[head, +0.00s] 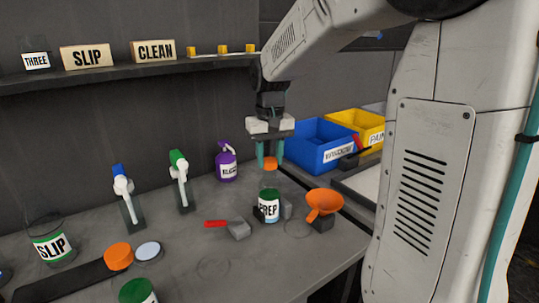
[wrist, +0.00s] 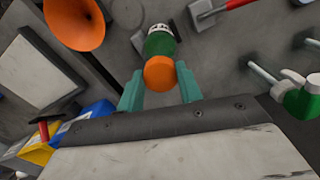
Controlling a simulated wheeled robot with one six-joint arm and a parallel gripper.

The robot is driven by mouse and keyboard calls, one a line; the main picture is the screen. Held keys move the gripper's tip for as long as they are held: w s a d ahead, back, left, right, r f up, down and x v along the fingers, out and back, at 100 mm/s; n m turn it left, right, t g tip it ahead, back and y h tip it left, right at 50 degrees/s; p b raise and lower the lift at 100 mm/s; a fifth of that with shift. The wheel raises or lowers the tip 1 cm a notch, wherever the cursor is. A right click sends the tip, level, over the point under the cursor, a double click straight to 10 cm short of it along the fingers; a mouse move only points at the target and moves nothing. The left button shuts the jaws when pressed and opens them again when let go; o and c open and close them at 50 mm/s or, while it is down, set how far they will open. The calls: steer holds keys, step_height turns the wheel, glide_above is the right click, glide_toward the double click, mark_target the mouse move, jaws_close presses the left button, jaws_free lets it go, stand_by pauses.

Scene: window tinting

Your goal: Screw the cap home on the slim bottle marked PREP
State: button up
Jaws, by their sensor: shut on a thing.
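The bottle marked PREP (head: 268,207) stands upright on the bench, green with a white label, with dark blocks at its sides. Its green top also shows in the wrist view (wrist: 158,43). My gripper (head: 270,158) is above the bottle, its teal fingers pointing down. It is shut on an orange cap (head: 270,164). In the wrist view the cap (wrist: 159,73) sits between the fingertips and hides part of the bottle. In the head view a clear gap shows between cap and bottle.
An orange funnel (head: 323,201) stands close right of the bottle, and a red-handled scraper (head: 237,228) lies to its left. A purple spray bottle (head: 226,163) is behind left. A blue bin (head: 320,147) and a yellow bin (head: 368,127) are at the back right.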

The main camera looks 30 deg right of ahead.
mark_target(270, 160)
steer(key=o, duration=1)
step_height(270, 160, up, 8)
steer(key=shift+f, duration=0.15)
steer(key=shift+f, duration=0.1)
steer(key=s+a+f+n, duration=0.1)
steer(key=s+a+f, duration=0.1)
steer(key=s, duration=0.6)
steer(key=s+a+f+n, duration=0.1)
steer(key=s+a, duration=0.3)
steer(key=s, duration=0.4)
steer(key=s+a+f+t, duration=0.1)
steer(key=s+a+f, duration=0.3)
steer(key=s, duration=0.5)
steer(key=shift+a+f+n, duration=0.1)
steer(key=shift+n, duration=0.3)
steer(key=shift+o, duration=0.2)
steer(key=shift+s+a+r, duration=0.2)
steer(key=shift+a+r, duration=0.05)
steer(key=shift+r, duration=0.05)
